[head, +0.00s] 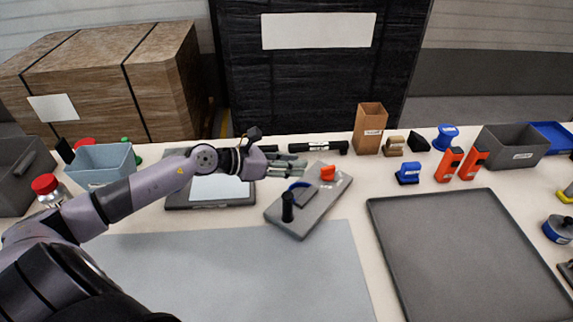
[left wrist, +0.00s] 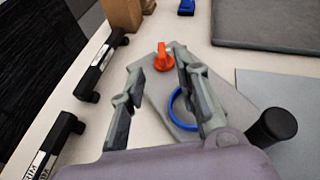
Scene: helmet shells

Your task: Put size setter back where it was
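A grey plate (head: 325,205) on the table carries an orange knob (head: 327,173), a black upright post (head: 287,207) and a dark piece with a blue ring (head: 300,187). I cannot tell for sure which part is the size setter. My left gripper (head: 303,167) is over the plate's far left side, fingers apart and empty. In the left wrist view, the orange knob (left wrist: 163,58) shows beyond and between the open fingers (left wrist: 157,60), and the blue ring (left wrist: 182,108) is partly hidden behind the right finger. My right gripper is out of view.
A blue-grey mat (head: 230,275) lies in front, bare. A dark tray (head: 460,250) is empty at the right. A black-handled bar (head: 318,147), a brown box (head: 370,128), blue and orange tools, and bins stand along the back. A light blue bin (head: 103,165) is at left.

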